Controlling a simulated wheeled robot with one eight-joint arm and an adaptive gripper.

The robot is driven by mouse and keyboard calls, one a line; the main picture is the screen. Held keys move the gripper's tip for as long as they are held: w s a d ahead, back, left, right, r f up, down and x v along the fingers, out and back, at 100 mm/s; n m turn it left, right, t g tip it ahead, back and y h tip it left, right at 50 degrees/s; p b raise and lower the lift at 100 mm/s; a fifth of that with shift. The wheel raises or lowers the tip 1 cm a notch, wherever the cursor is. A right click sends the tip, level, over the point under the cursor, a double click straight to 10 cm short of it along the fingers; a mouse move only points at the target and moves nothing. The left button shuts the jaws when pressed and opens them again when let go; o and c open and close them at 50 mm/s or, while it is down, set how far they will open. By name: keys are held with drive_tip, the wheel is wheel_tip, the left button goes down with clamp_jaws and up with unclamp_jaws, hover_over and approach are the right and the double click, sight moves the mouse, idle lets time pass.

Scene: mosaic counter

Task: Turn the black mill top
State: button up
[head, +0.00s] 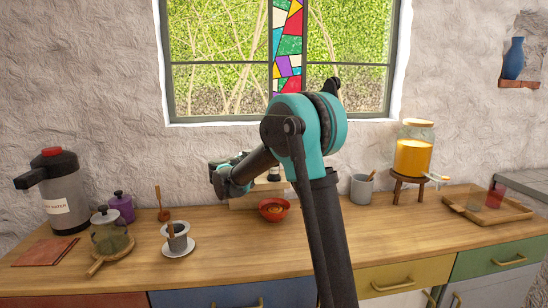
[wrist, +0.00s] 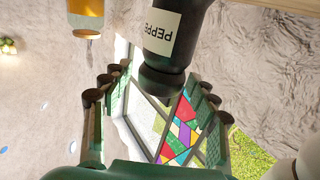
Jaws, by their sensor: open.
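The black mill (wrist: 178,30) hangs upside down in the wrist view, with a cream label reading "PEPPE". Its dark rounded top (wrist: 162,82) points down in that picture, between the two sides of my gripper (wrist: 152,92). The gripper is open, with space visible on both sides of the top, and the fingers do not appear to touch it. In the head view my arm hides most of the gripper and the mill area, so the mill cannot be made out clearly there.
A red bowl (head: 274,209) sits in front of a pale wooden stand (head: 242,202). A grey mug (head: 362,189) and a juice dispenser (head: 412,157) stand to the right. The front middle counter is clear.

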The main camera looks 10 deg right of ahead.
wheel_tip(320, 180, up, 10)
idle(0.6)
